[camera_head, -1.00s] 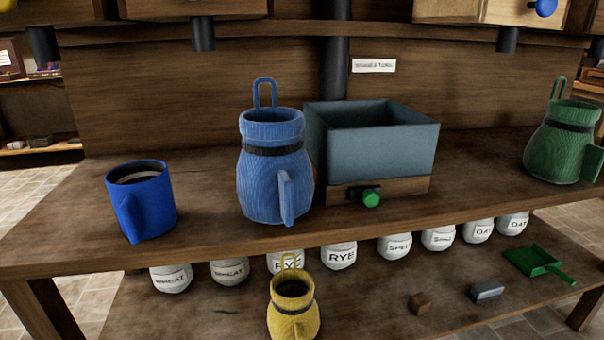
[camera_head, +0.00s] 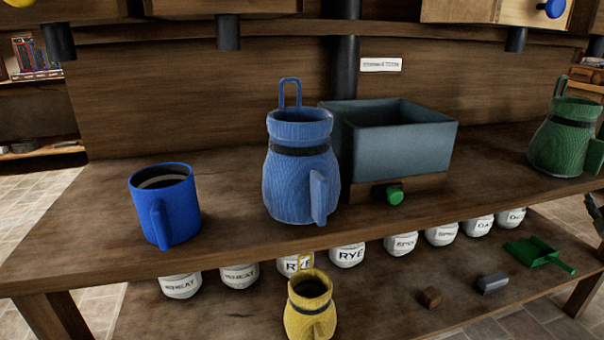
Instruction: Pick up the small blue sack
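The blue sack (camera_head: 290,185) stands upright on the upper wooden bench, left of the grey-blue box. It has a dark band round its neck, an open top, a wire-like loop at the back and a flat handle at the front right. A dark piece that looks like part of my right gripper (camera_head: 595,215) shows at the right edge, far from the blue sack and mostly cut off. Whether it is open or shut does not show. My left gripper is out of view.
A blue mug (camera_head: 165,207) stands left of the sack. The grey-blue box (camera_head: 400,145) with a green knob (camera_head: 395,195) is close on its right. A green sack (camera_head: 563,138) stands far right. A yellow sack (camera_head: 310,312), several white sacks and a green scoop (camera_head: 535,252) are below.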

